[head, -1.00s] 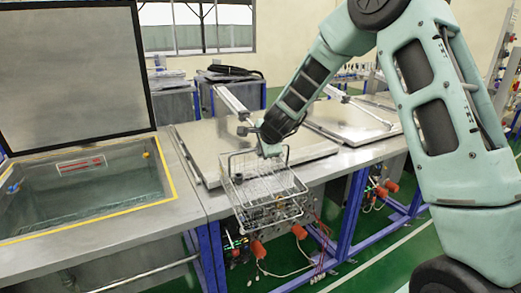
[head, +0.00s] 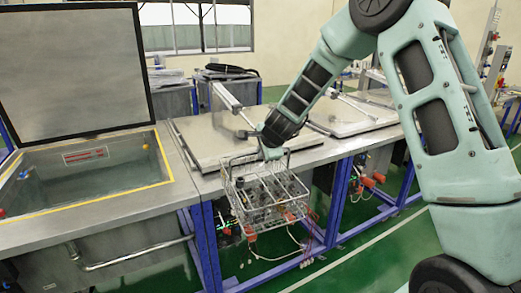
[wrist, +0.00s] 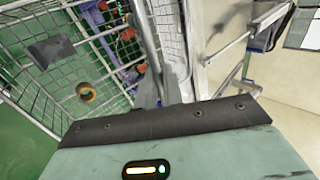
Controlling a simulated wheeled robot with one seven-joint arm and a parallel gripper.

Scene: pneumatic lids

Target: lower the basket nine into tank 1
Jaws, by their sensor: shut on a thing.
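A wire basket (head: 262,203) hangs from my gripper (head: 270,150) in the head view, in front of the bench edge with a closed lid. It holds several small parts. In the wrist view the basket's mesh (wrist: 62,92) fills the left side, with a ring-shaped part and a dark plate in it. My gripper is shut on the basket's handle, though the fingertips are largely hidden. An open tank (head: 85,182) with a yellow rim and liquid inside stands at the left, its lid (head: 70,70) raised. The basket is right of this tank and apart from it. I cannot read any number.
Two flat closed lids (head: 240,140) (head: 352,115) lie on the bench right of the open tank. A pipe rail (head: 130,256) runs along the tank's front. Blue legs, hoses and red fittings are below the basket. Green floor in front is clear.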

